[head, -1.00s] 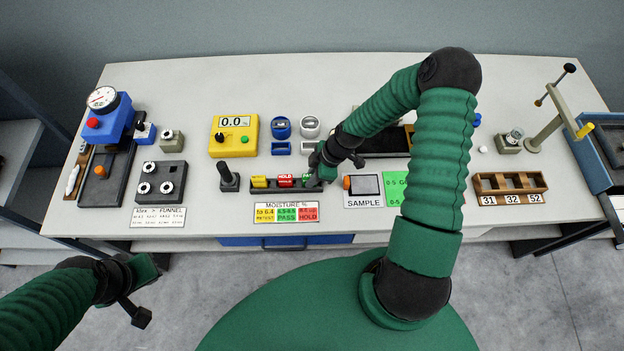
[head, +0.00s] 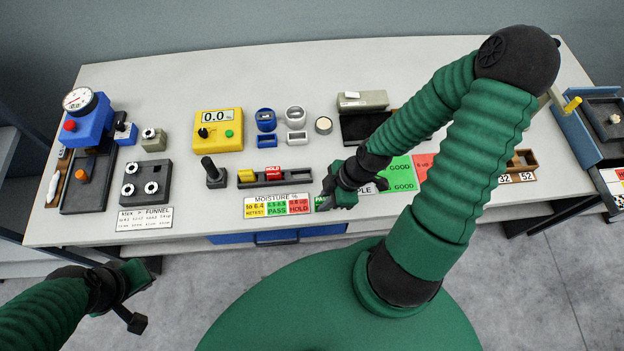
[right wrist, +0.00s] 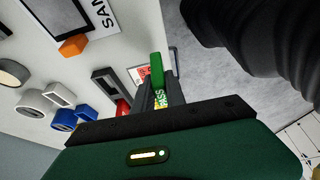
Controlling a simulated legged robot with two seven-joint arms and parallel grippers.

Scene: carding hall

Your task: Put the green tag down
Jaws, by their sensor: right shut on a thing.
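My right gripper (head: 330,198) is shut on the green tag (head: 321,203), just right of the moisture card (head: 278,204) near the table's front edge.
The SAMPLE card (head: 382,186), partly hidden by my right arm, is right of the gripper. A black joystick (head: 213,173) stands left of the rack. A yellow meter (head: 218,130) is behind.

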